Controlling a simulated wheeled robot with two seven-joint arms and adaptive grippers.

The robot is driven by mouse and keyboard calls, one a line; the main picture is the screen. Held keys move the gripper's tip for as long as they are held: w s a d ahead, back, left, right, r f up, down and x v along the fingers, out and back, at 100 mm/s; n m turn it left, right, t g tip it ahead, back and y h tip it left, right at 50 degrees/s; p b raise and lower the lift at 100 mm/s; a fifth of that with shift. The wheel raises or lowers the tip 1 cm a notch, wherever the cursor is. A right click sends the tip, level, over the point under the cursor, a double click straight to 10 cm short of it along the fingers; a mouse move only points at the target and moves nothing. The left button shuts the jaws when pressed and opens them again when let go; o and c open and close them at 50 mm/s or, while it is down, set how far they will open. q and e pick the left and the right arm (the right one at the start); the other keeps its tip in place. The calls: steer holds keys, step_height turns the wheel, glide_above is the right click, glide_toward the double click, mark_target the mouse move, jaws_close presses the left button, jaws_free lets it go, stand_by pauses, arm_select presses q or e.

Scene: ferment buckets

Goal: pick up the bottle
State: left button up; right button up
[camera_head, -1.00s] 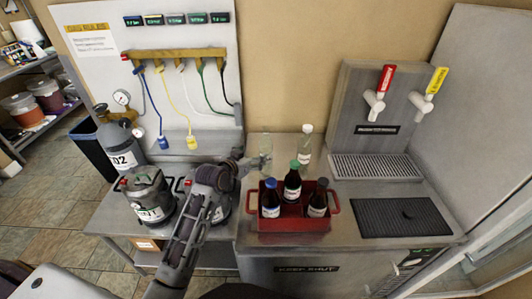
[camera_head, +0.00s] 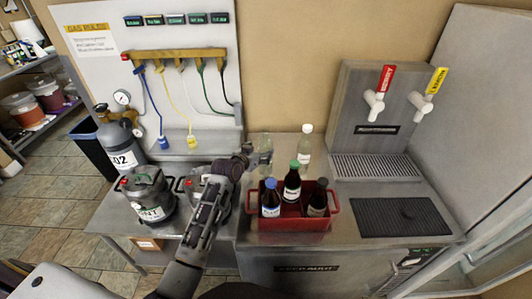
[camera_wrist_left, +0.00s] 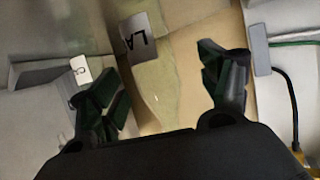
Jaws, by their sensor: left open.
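A clear greenish bottle (camera_head: 265,143) stands on the counter behind the red crate. My left gripper (camera_head: 256,158) is open right beside it and partly covers it. In the left wrist view the pale greenish see-through bottle (camera_wrist_left: 152,85) lies between the spread fingers of the left gripper (camera_wrist_left: 166,82), with gaps on both sides. Three dark bottles with blue (camera_head: 270,200), green (camera_head: 292,185) and black (camera_head: 318,200) caps stand in the crate. My right gripper is out of view.
The red crate (camera_head: 290,238) stands just right of my left forearm. Grey kegs (camera_head: 150,200) stand on the lower table at left. A tap tower (camera_head: 375,100) with a drip grate (camera_head: 375,166) and a black mat (camera_head: 400,217) are at right.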

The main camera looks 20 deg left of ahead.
mark_target(266, 150)
arm_select(q)
steer(key=shift+w, duration=0.1)
steer(key=shift+w+d+f+p, duration=0.2)
steer(key=shift+w+d+f, duration=0.15)
steer(key=shift+w, duration=0.2)
steer(key=shift+w+d+f+p, duration=0.15)
steer(key=shift+w+d+f, duration=0.15)
steer(key=shift+w, duration=0.25)
steer(key=shift+x, duration=1.15)
steer(key=shift+c, duration=0.2)
steer(key=c, duration=1.2)
